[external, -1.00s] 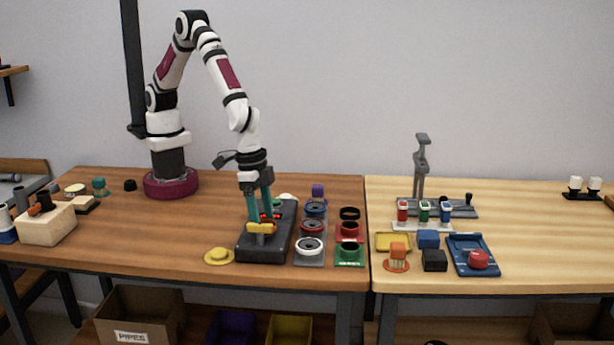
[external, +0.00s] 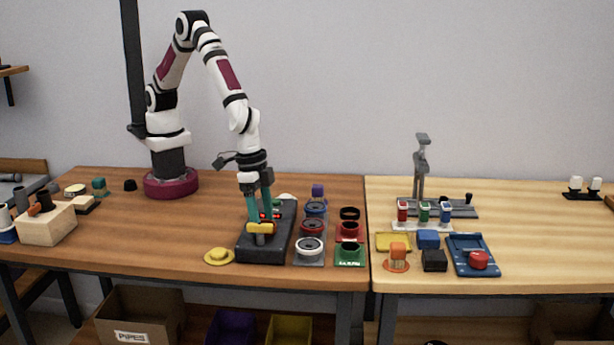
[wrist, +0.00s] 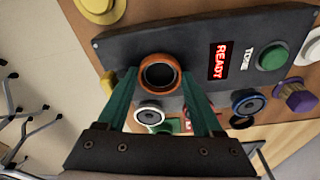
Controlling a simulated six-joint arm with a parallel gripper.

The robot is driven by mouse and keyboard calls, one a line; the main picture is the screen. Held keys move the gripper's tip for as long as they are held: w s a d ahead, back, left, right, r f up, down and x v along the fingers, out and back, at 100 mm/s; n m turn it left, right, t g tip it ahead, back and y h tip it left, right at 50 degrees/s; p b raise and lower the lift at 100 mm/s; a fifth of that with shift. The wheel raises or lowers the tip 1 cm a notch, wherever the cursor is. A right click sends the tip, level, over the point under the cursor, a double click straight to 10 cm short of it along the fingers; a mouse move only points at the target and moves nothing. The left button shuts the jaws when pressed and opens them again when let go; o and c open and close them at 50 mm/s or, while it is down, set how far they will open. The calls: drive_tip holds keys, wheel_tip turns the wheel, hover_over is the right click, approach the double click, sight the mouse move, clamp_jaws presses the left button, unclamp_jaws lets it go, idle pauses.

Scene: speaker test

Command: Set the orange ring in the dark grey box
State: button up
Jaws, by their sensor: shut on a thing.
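The dark grey box (external: 262,250) stands on the brown table, with a lit red READY display (wrist: 219,60) and a green button (wrist: 272,54) on its top. My gripper (external: 259,220) points down over the box's front part. In the wrist view its teal fingers (wrist: 159,80) are shut on the orange ring (wrist: 160,86), which has a dark centre. The ring is over the box's top face; I cannot tell whether it touches or sits in it.
Right of the box are several round speakers, including a white-rimmed one (external: 309,246), then a red holder (external: 349,231) and a green holder (external: 349,255). A yellow disc (external: 219,257) lies left of the box.

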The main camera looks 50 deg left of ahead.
drive_tip(key=shift+f, duration=0.1)
drive_tip(key=o, duration=1.3)
wheel_tip(320, 180, up, 8)
drive_tip(key=shift+f, duration=0.2)
